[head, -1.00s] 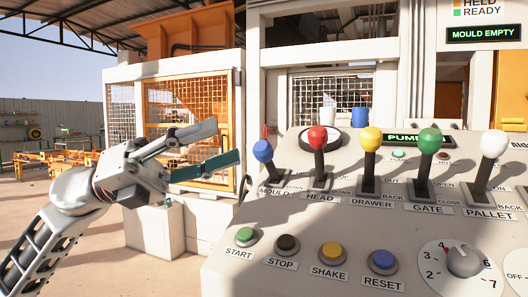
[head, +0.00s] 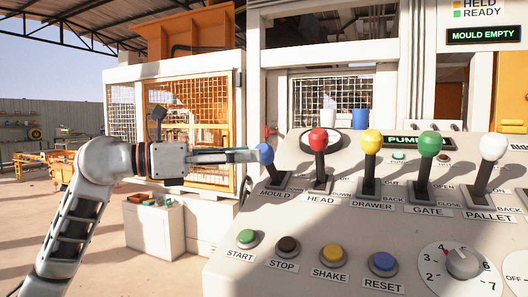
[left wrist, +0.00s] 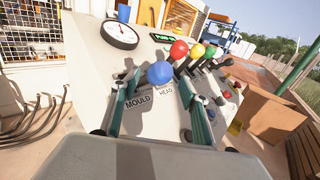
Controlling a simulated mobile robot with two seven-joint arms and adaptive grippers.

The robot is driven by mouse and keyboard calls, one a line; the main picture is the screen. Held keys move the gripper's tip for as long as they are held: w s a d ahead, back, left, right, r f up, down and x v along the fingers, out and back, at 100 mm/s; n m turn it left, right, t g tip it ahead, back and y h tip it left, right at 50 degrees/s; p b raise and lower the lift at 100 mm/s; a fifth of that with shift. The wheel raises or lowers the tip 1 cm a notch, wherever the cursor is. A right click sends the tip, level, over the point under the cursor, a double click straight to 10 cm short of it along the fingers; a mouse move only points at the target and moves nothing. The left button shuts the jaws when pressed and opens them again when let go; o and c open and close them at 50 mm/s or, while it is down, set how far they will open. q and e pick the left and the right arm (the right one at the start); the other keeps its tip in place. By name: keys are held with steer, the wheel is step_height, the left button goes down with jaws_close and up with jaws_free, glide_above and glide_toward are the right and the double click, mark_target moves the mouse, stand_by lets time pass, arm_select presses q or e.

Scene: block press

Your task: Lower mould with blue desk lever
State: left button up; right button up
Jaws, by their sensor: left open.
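The blue-knobbed lever (head: 264,153) stands at the left end of the lever row, above the MOULD label, with its knob leaning up and left. My left gripper (head: 250,156) is level with this knob, and its fingertips reach it from the left in the head view. In the left wrist view the blue knob (left wrist: 160,74) shows between the two spread teal-padded fingers. The gripper is open; whether a finger touches the knob I cannot tell. My right gripper is not in view.
The red-knobbed HEAD lever (head: 318,137) stands just right of the blue one, with yellow, green and white levers beyond. START (head: 246,238) and other buttons lie lower on the sloping panel. A display (head: 484,34) reads MOULD EMPTY. A caged machine (head: 185,115) stands behind my arm.

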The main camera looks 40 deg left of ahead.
mark_target(265, 163)
arm_select(q)
steer(key=p+x, duration=0.1)
steer(key=x, duration=0.3)
steer(key=shift+d+r, duration=0.1)
steer(key=shift+r, duration=0.1)
steer(key=shift+w+d+f, duration=0.15)
steer(key=shift+w+d, duration=0.15)
steer(key=shift+w, duration=0.25)
jaws_close()
